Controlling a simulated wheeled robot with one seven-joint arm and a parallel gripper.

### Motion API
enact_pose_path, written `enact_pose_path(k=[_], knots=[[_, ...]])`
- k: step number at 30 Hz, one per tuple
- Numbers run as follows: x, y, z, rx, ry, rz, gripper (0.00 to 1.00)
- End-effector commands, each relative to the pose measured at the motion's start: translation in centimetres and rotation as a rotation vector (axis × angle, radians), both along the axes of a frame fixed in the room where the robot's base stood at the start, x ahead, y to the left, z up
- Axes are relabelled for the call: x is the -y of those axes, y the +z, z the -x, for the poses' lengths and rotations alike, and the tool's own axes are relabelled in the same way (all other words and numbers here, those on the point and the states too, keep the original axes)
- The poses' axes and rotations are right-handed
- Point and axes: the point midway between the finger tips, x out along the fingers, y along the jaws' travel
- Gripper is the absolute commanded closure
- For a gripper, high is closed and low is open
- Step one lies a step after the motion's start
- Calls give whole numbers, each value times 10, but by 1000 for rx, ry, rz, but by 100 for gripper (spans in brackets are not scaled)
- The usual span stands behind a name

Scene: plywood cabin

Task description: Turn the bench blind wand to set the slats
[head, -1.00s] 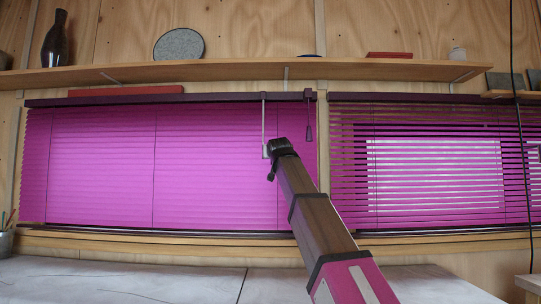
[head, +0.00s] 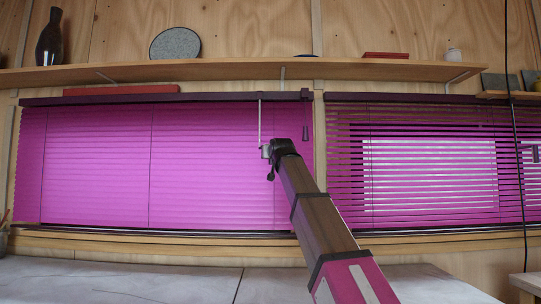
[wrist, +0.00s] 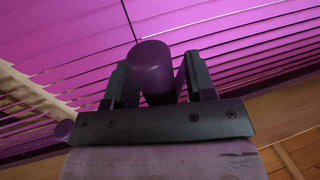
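The bench blind (head: 95,165) is the left one of two magenta blinds, and its slats look closed. Its thin pale wand (head: 259,122) hangs from the dark headrail near the right end and runs down to my gripper (head: 266,151). In the wrist view, a rounded purple piece, seemingly the wand's grip (wrist: 157,72), stands between the two fingers of my gripper (wrist: 160,82). A narrow gap shows between it and the right finger, so the fingers look open around it. The fingertips are small and partly hidden in the head view.
A pull cord with a tassel (head: 305,132) hangs just right of the wand. The second blind (head: 430,180) at the right has its slats partly open. A shelf (head: 220,73) with a vase and plate runs above. The pale bench top (head: 120,280) is clear below.

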Motion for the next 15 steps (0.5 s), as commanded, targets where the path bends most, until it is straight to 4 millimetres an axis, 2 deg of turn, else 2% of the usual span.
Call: enact_pose_path(k=[9, 15], knots=[[0, 0, 3, 0, 1, -1, 51], [5, -1, 18, 1, 1, -1, 51]])
